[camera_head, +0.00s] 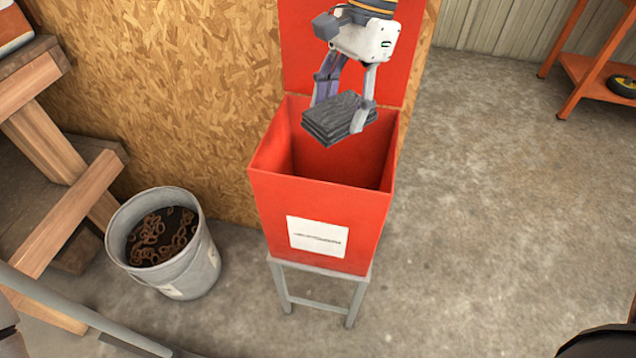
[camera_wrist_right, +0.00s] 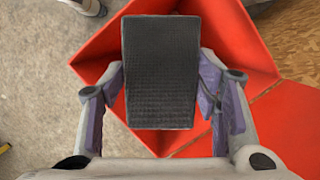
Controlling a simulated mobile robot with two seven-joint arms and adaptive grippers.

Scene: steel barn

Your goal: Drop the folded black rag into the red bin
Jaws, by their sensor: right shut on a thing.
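The red bin (camera_head: 322,218) stands on a grey metal stand with its lid (camera_head: 300,50) raised against the board wall. A white label is on its front. My right gripper (camera_head: 343,110) is shut on the folded black rag (camera_head: 335,118) and holds it over the bin's open mouth, toward the back. In the right wrist view the rag (camera_wrist_right: 160,70) sits between both fingers, with the red bin walls (camera_wrist_right: 235,45) around and below it. The rag hides part of the bin's inside. My left gripper is not in view.
A grey bucket (camera_head: 205,262) with rusty rings in it stands on the floor left of the bin. A wooden bench (camera_head: 50,140) is at the far left. An orange shelf (camera_head: 590,75) is at the back right. The concrete floor (camera_head: 500,200) right of the bin is clear.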

